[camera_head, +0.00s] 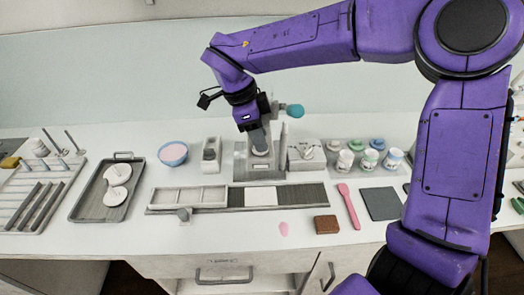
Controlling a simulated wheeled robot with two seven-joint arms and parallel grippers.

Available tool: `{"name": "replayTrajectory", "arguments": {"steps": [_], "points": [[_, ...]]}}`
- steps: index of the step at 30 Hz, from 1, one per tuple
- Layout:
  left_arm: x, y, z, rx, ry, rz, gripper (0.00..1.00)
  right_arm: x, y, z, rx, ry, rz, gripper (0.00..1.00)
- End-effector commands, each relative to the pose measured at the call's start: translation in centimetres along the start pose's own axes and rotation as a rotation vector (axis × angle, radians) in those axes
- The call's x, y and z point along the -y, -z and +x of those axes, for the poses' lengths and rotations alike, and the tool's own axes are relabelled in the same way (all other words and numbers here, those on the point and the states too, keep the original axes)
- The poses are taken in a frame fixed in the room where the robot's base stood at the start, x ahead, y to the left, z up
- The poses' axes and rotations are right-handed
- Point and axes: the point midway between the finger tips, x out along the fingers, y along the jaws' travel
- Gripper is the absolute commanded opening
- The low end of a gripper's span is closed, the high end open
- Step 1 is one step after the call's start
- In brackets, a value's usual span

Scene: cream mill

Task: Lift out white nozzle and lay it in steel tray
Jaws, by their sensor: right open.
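My right gripper (260,146) points down over the grey mill block (241,166) at the middle of the bench. It is open, with its fingertips at the top of the block. The white nozzle cannot be made out clearly; a small pale part shows under the fingertips, and the gripper covers most of that spot. The steel tray (84,206) lies to the left, well apart from the gripper, with two white round parts (116,185) in it. My left gripper is not in view.
A bowl (173,155) and a small grey device (211,156) stand left of the mill. Several small jars (368,159) stand to its right. A long grey rail (285,196), a pink spatula (348,205) and a brown block (326,224) lie in front. A rack (40,195) is at far left.

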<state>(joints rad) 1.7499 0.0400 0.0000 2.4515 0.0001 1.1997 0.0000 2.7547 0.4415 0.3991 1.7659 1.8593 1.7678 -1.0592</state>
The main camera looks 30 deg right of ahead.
Motion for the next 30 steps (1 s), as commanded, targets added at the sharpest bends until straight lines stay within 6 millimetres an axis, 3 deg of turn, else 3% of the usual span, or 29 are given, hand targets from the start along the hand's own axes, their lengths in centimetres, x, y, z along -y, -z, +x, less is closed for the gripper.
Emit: {"name": "replayTrajectory", "arguments": {"steps": [3,9,11,13,14,26,30], "points": [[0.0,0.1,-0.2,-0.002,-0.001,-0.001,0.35,0.1,-0.1,1.4,-0.001,-0.004,0.0,0.4],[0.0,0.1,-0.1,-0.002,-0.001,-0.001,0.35,0.1,-0.1,1.6,-0.001,-0.004,0.002,0.4],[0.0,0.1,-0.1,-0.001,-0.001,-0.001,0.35,0.1,-0.1,1.6,0.0,-0.003,0.002,0.24],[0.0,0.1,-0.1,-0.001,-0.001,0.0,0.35,0.1,-0.1,1.6,0.0,-0.003,0.002,0.01],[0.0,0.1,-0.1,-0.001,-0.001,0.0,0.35,0.1,-0.1,1.6,-0.001,-0.004,0.002,0.0],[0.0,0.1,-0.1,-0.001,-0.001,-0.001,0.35,0.1,-0.1,1.6,-0.001,-0.005,0.0,0.0],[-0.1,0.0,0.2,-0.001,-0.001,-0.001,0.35,0.2,0.3,0.2,0.0,-0.001,0.002,0.0]]}}
